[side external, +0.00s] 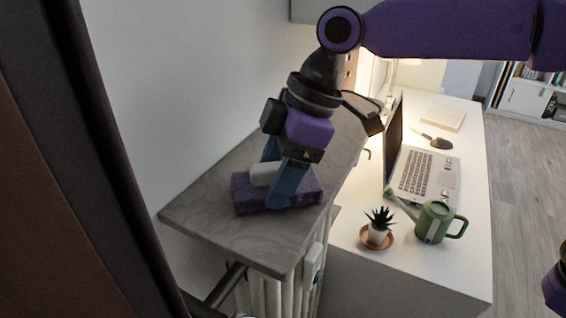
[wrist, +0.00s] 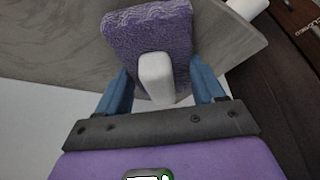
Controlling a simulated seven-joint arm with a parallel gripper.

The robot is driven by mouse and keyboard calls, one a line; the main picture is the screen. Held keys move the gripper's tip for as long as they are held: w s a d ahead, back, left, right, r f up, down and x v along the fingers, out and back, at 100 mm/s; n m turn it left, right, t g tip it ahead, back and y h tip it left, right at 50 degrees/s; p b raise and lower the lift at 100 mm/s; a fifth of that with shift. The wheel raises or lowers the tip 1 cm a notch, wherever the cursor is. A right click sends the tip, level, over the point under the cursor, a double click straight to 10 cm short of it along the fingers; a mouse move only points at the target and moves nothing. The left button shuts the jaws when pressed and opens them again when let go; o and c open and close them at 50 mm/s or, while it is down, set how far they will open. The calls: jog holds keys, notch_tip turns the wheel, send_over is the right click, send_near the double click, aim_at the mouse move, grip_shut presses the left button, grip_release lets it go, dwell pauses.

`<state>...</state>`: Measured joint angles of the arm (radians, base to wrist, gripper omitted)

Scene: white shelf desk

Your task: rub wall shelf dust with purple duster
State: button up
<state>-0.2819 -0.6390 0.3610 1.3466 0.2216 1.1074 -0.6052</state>
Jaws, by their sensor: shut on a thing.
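The purple duster (side external: 243,195) lies flat on the grey wall shelf (side external: 275,243). It has a fuzzy purple pad and a light grey handle on top. My gripper (side external: 277,182) comes down over it from above, with its blue fingers on either side of the handle. In the wrist view the duster pad (wrist: 147,30) and its pale handle (wrist: 157,75) show between the fingers of my gripper (wrist: 160,88). The shelf (wrist: 60,40) also shows there around the pad. No separate dust patch can be made out on the shelf.
A white radiator (side external: 275,296) is below the shelf. A white wall runs behind the shelf. The shelf's front end is bare.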

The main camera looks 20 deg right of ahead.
aim_at(258, 200)
jog(key=shift+s+a, duration=1.4)
jog(key=shift+a, duration=0.05)
jog(key=shift+w, duration=0.1)
jog(key=shift+w+d, duration=2.5)
jog(key=shift+d, duration=0.05)
jog(key=shift+s+a, duration=1.3)
jog(key=shift+s+a+f, duration=0.15)
jog(key=shift+s+a, duration=0.5)
jog(key=shift+s, duration=0.05)
jog(key=shift+s+a+f, duration=0.1)
jog(key=shift+s+a, duration=0.55)
jog(key=shift+w+r, duration=0.1)
jog(key=shift+r, duration=3)
